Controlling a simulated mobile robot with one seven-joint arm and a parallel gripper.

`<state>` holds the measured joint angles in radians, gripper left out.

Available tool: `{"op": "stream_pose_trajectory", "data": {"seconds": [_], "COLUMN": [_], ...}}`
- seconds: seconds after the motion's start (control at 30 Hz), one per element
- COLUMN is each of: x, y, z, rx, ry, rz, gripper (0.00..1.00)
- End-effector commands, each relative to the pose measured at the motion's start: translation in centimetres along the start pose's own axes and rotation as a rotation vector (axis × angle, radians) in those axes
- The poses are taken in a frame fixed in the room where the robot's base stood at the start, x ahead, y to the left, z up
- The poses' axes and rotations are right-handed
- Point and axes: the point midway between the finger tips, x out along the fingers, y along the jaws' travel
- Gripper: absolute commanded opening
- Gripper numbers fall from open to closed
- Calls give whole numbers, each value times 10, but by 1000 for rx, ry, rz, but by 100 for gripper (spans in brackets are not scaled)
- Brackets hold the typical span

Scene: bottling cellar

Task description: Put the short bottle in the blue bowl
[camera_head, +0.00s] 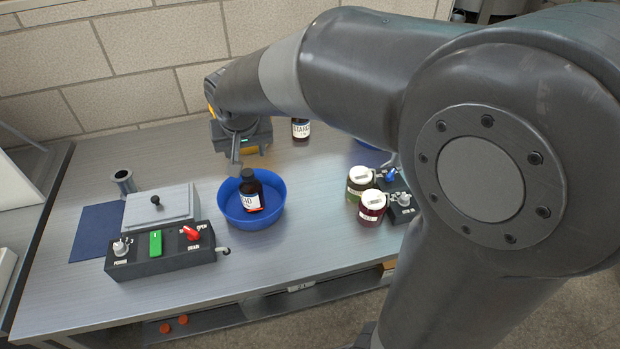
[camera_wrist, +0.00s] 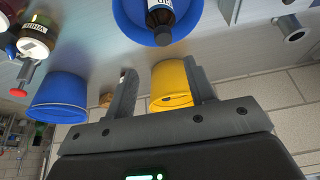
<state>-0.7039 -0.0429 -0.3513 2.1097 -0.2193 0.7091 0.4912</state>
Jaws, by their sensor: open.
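The blue bowl (camera_head: 275,211) stands on the metal bench. A dark brown bottle (camera_head: 250,187) with a black cap and a white, red-marked label is inside it, roughly upright. In the wrist view the bowl (camera_wrist: 128,30) and the bottle in it (camera_wrist: 168,18) show at the top, cut by the frame edge. My gripper (camera_head: 236,162) is open and empty, just behind the bowl and apart from the bottle. Its two fingers (camera_wrist: 160,80) show with a gap between them. Another dark bottle (camera_head: 300,130), with a white label, stands farther back, partly hidden by my arm.
A yellow bowl (camera_wrist: 172,80) lies behind my gripper. A second blue container (camera_wrist: 58,95) is mostly hidden by my arm in the head view. Two lidded jars (camera_head: 373,205) stand right. A switch box (camera_head: 160,252) and grey lidded box (camera_head: 160,205) stand left.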

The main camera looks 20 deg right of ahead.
Motion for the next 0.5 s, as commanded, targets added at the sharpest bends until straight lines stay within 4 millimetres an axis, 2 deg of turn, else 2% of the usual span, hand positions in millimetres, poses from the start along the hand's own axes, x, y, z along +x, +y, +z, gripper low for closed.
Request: {"op": "stream_pose_trajectory", "data": {"seconds": [0.17,0.3,0.5], "x": [-33,-65,-101], "y": [42,77,113], "z": [22,55,109], "rx": [28,35,27], "ry": [5,20,57], "rz": [-31,-52,-48], "gripper": [50,50,50]}}
